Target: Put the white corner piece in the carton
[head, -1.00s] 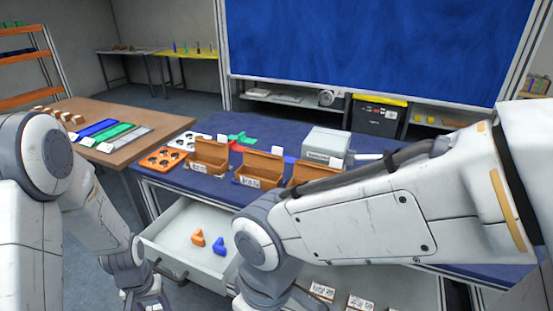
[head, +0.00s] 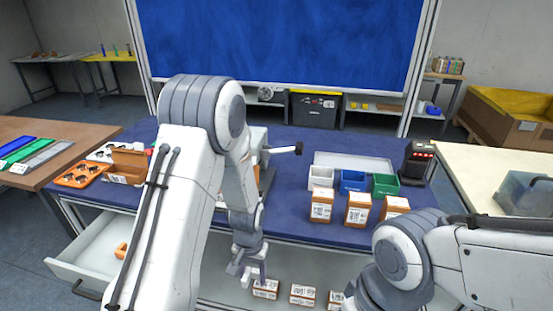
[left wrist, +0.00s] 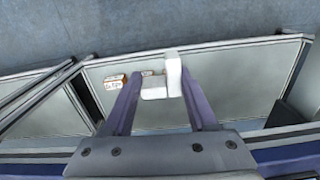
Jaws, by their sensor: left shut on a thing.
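My left gripper (head: 254,272) is shut on a white L-shaped corner piece (left wrist: 173,78) and holds it above the lower shelf, in front of the table. The piece shows clearly between the fingertips (left wrist: 160,90) in the left wrist view; in the head view it is hard to make out. An open brown carton (head: 124,174) stands at the left of the blue table. My left arm hides other open cartons, except perhaps a brown sliver. My right arm comes in at the lower right; its gripper is out of view.
Labelled closed boxes (head: 357,210) stand before white, blue and green bins (head: 353,181). More boxes (head: 303,294) sit on the lower shelf. A scanner stand (head: 416,162) is at the right. The open drawer (head: 83,268) holds an orange piece (head: 121,250).

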